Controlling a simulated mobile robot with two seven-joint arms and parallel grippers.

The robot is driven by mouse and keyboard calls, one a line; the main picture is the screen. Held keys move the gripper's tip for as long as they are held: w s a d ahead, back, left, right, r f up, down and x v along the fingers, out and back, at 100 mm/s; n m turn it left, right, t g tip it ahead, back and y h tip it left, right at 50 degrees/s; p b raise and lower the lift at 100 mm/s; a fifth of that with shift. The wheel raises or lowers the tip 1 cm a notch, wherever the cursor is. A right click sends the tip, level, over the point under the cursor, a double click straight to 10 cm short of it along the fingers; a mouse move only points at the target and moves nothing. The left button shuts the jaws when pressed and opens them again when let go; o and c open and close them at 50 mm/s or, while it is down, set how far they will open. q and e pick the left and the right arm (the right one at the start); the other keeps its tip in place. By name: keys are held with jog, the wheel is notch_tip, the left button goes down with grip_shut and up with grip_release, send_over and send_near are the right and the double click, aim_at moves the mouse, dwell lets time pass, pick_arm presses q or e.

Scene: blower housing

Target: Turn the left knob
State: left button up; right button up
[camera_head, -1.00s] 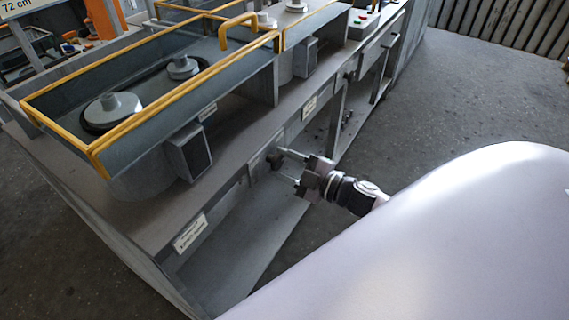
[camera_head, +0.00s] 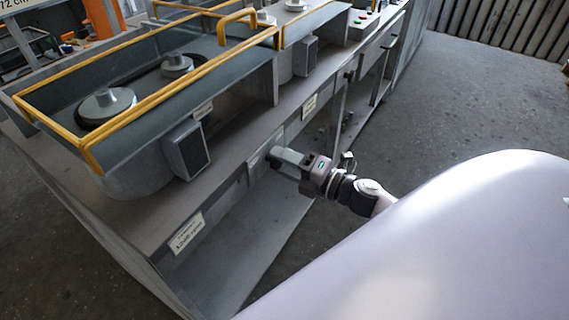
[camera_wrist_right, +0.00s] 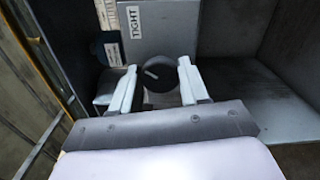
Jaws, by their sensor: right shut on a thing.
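The left knob (camera_wrist_right: 160,77) is dark and round with a pale pointer line, in the right wrist view. It sits on a grey panel below a label reading TIGHT (camera_wrist_right: 135,20). My right gripper (camera_wrist_right: 157,72) has one pale finger on each side of the knob and is shut on it. In the head view, my right gripper (camera_head: 279,160) reaches the front edge of the grey bench (camera_head: 225,163), and its fingers hide the knob. The pointer line slants. My left gripper is not in view.
Yellow rails (camera_head: 152,108) edge the bench top, around round metal housings (camera_head: 106,104). A dark-faced box (camera_head: 186,150) juts out above the front panel. An open shelf (camera_head: 250,240) lies below my gripper. The floor (camera_head: 460,95) to the right is clear.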

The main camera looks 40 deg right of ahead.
jog(key=shift+n, duration=0.5)
jog(key=o, duration=1.1)
jog(key=shift+c, duration=0.2)
jog(key=shift+s, duration=0.1)
jog(key=b+v, duration=0.1)
jog(key=v, duration=0.6)
